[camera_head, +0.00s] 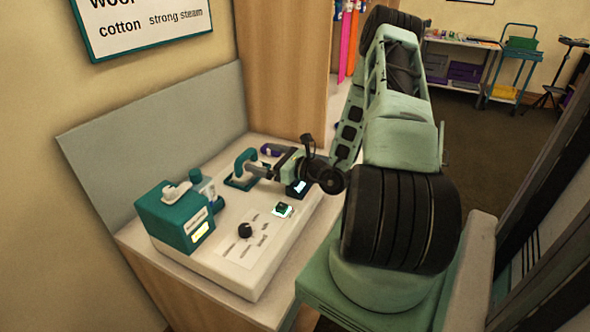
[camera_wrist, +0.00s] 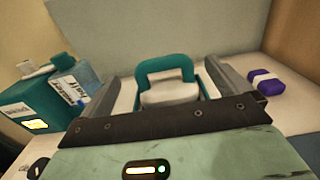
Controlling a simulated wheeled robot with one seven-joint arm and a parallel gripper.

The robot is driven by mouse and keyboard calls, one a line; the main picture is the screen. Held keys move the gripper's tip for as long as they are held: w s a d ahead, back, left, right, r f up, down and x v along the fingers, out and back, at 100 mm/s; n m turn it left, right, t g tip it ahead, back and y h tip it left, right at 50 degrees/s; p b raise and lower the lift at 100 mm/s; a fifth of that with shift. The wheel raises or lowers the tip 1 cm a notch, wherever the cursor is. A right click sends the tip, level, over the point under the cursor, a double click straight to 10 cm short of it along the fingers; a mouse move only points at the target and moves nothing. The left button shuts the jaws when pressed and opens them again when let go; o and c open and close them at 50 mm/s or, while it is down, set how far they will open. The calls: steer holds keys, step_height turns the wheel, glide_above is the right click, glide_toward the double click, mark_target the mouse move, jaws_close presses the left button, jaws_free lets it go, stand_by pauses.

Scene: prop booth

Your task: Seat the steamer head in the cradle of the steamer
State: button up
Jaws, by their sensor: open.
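The steamer has a white base (camera_head: 205,255) with a teal box (camera_head: 175,220) at its left end. At its far end a teal arch (camera_head: 243,160) rises beside a pale grey part. In the wrist view the teal arch (camera_wrist: 165,65) stands upright, with a rounded white-grey piece (camera_wrist: 170,95) in front of it. I cannot tell which of these is the steamer head and which is the cradle. My gripper (camera_head: 270,168) is open at the arch. Its fingers (camera_wrist: 163,75) stand left and right of the arch, apart from it. The gripper body hides the lower part.
A black knob (camera_head: 245,231) and a lit button (camera_head: 282,209) are on the base's front. A white piece (camera_head: 175,191) tops the teal box. A purple object (camera_wrist: 264,83) lies right of my gripper. A grey panel (camera_head: 150,140) stands behind the counter.

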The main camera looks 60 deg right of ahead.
steer(key=s, duration=0.3)
steer(key=s+d+b, duration=0.1)
steer(key=s, duration=0.3)
steer(key=s+b, duration=0.1)
steer(key=s, duration=0.2)
steer(key=shift+s+d, duration=0.2)
steer(key=a+r+n+g+y, duration=0.3)
steer(key=a+n+g+y, duration=0.5)
steer(key=a, duration=0.6)
steer(key=a+r+n+g+y, duration=0.4)
steer(key=a+n+g, duration=0.3)
steer(key=a+n, duration=0.45)
steer(key=s+a+r+n+g+h, duration=0.1)
steer(key=s+a+n+h, duration=0.5)
steer(key=n, duration=0.5)
steer(key=s+a+r+n+g+h, duration=0.1)
steer(key=s+a+r+n+h, duration=0.1)
steer(key=s+a+n+h, duration=0.4)
steer(key=a+n+h, duration=0.1)
steer(key=a+n, duration=0.3)
steer(key=n, duration=0.1)
steer(key=shift+r+n+g+h, duration=0.2)
steer(key=shift+n+g+h, duration=0.1)
steer(key=shift+n+h, duration=0.1)
